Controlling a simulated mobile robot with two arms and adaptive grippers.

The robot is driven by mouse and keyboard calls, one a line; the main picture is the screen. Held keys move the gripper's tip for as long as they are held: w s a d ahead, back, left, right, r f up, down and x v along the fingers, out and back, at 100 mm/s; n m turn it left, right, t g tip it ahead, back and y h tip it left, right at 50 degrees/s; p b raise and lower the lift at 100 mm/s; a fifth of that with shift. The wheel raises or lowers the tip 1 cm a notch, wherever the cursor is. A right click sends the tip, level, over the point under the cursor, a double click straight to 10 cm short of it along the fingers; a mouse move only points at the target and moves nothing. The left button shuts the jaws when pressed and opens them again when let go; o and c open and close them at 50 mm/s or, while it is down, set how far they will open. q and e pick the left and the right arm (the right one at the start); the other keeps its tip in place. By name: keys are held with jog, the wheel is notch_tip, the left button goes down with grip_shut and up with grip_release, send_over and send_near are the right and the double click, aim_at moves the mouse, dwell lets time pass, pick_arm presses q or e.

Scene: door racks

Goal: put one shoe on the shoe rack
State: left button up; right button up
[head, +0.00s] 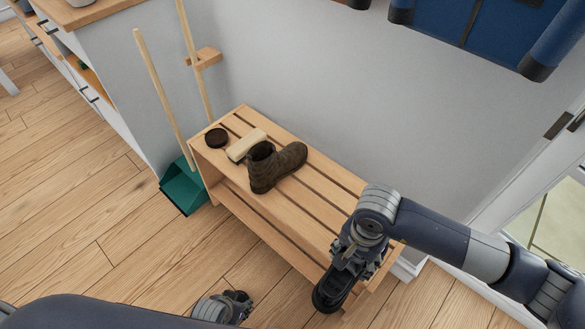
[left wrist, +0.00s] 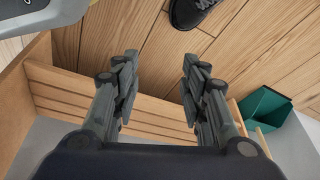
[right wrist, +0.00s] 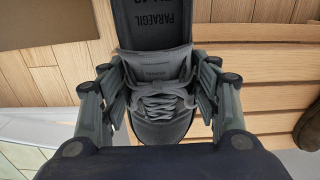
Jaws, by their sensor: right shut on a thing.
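The wooden slatted shoe rack (head: 318,205) stands against the wall. A brown ankle boot (head: 275,166) is on its top; its edge shows in the right wrist view (right wrist: 310,128). My right gripper (head: 347,264) is shut on a dark grey lace-up shoe (head: 331,293) at the rack's right front end. In the right wrist view the shoe (right wrist: 158,105) sits between the fingers, its opening and insole facing the camera. Whether it touches the rack cannot be told. My left gripper (left wrist: 160,85) is open and empty, in front of the rack. Another dark shoe (left wrist: 192,10) is on the floor, partly cut off.
A pale brush (head: 246,146) and a dark round tin (head: 216,138) occupy the rack's left end. A green dustpan (head: 184,187) and long handles stand beside it. Blue garments (head: 480,30) hang above. The rack top right of the boot is clear.

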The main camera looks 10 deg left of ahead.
jog(key=shift+s+a, duration=0.3)
jog(key=shift+s, duration=0.05)
jog(key=w+d, duration=0.2)
jog(key=w, duration=0.2)
jog(key=w+d, duration=0.2)
jog(key=w, duration=0.2)
jog(key=w+d+f, duration=0.1)
jog(key=w+d, duration=0.1)
jog(key=w, duration=0.2)
jog(key=shift+w+f, duration=0.1)
jog(key=shift+w, duration=0.25)
jog(key=shift+w+d, duration=0.25)
jog(key=shift+w, duration=0.25)
jog(key=f, duration=0.3)
jog(key=shift+w+d+b, duration=0.15)
jog(key=shift+w+b, duration=0.15)
jog(key=shift+b, duration=0.05)
jog(key=shift+w+f, duration=0.1)
jog(key=shift+f, duration=0.15)
pick_arm(q)
jog(key=shift+s+a+r+g, duration=0.2)
jog(key=shift+s+r+g, duration=0.1)
jog(key=shift+s+r, duration=0.25)
jog(key=shift+s+a+r+g, duration=0.15)
jog(key=shift+s+r+g, duration=0.15)
jog(key=shift+s+r, duration=0.25)
jog(key=shift+w, duration=0.1)
pick_arm(e)
jog(key=shift+f, duration=0.15)
